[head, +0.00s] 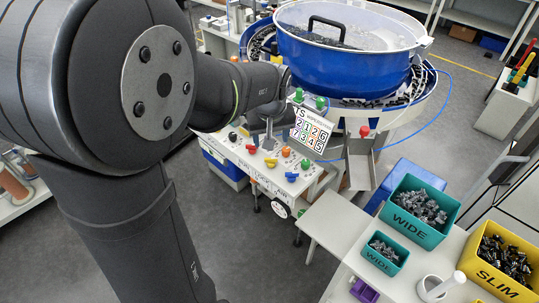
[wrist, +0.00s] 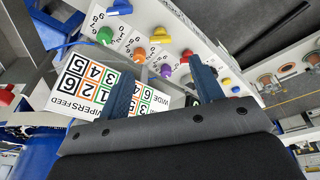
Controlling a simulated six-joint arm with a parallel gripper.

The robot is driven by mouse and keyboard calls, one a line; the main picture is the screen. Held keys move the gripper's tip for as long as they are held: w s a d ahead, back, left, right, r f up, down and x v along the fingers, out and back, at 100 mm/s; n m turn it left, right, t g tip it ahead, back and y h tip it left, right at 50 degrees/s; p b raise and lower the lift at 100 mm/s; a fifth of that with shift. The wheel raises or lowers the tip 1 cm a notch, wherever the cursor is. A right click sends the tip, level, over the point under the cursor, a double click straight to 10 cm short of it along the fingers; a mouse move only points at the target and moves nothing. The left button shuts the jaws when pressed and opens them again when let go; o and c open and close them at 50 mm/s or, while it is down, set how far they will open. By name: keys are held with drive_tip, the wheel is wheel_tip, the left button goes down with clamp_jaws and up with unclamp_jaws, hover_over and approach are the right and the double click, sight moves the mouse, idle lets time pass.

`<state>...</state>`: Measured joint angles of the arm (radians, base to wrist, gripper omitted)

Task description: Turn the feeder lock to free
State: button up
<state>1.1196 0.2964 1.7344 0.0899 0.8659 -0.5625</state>
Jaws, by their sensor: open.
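The control panel (head: 250,175) is a white box with coloured knobs, below the blue bowl feeder in the head view. A yellow lever knob (head: 271,162) and a blue lever knob (head: 292,177) sit near its front edge. In the wrist view, the yellow knob (wrist: 160,36) and the blue knob (wrist: 118,8) lie beyond the fingertips. The small lettering is unclear, so I cannot tell which control is the feeder lock or its setting. My gripper (wrist: 163,70) is open and empty above the panel, fingers apart, with coloured buttons between and beyond them.
A numbered card (head: 312,128) stands upright at the panel's back right. The blue bowl feeder (head: 340,70) rises behind it. Green WIDE bins (head: 418,207) and a yellow SLIM bin (head: 500,262) stand on the right table. A blue hose (head: 420,120) curves beside the bowl.

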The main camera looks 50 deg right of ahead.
sight(271, 159)
wheel_tip(271, 159, up, 5)
drive_tip(key=s+a+m+h, duration=0.1)
drive_tip(key=s+a+m, duration=0.1)
drive_tip(key=a+m, duration=0.1)
drive_tip(key=shift+t, duration=0.5)
drive_tip(key=x, duration=1.7)
drive_tip(key=shift+d+f, duration=0.2)
drive_tip(key=shift+d, duration=0.25)
drive_tip(key=c, duration=1)
